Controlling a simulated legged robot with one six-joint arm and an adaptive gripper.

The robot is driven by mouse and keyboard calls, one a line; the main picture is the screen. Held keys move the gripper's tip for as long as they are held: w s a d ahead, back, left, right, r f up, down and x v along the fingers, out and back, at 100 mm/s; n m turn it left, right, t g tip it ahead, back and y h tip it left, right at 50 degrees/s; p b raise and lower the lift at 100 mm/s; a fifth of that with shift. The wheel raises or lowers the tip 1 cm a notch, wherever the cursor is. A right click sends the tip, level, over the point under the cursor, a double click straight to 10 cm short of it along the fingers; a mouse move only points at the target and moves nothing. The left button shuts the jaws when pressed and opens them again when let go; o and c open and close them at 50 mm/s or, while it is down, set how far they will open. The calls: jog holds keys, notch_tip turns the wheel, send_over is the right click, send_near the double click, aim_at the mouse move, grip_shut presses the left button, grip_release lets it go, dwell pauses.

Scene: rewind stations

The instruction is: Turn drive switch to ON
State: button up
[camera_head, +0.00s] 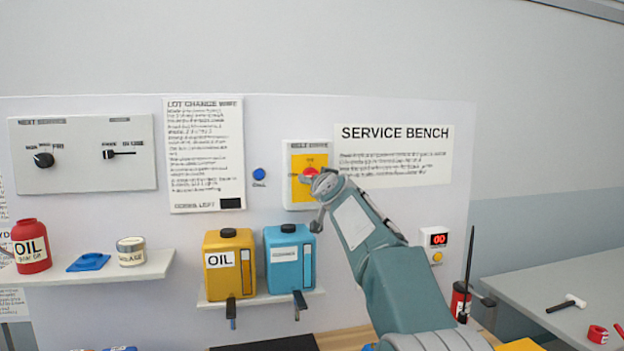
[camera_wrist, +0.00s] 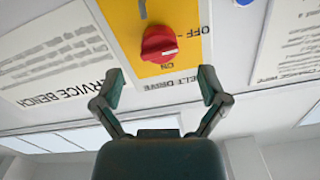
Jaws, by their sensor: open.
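The drive switch is a red knob (camera_wrist: 160,42) on a yellow plate (camera_wrist: 122,18) labelled BELT DRIVE, ON and OFF. The wrist view shows it upside down, with a small white mark on the knob. In the head view the plate (camera_head: 296,192) sits on the wall panel and the red knob (camera_head: 310,171) is partly covered by my gripper (camera_head: 318,188). In the wrist view my gripper (camera_wrist: 161,86) is open, its fingers spread and empty. The knob lies ahead of the gap between the fingertips, not visibly touched.
A blue button (camera_head: 259,174) is left of the switch. A yellow oil can (camera_head: 229,262) and a blue can (camera_head: 290,258) stand on a shelf below. The SERVICE BENCH sign (camera_head: 394,157) is to the right. A grey table (camera_head: 530,290) is at far right.

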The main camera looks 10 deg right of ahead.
jog(key=shift+w, duration=2.35)
jog(key=c, duration=1.1)
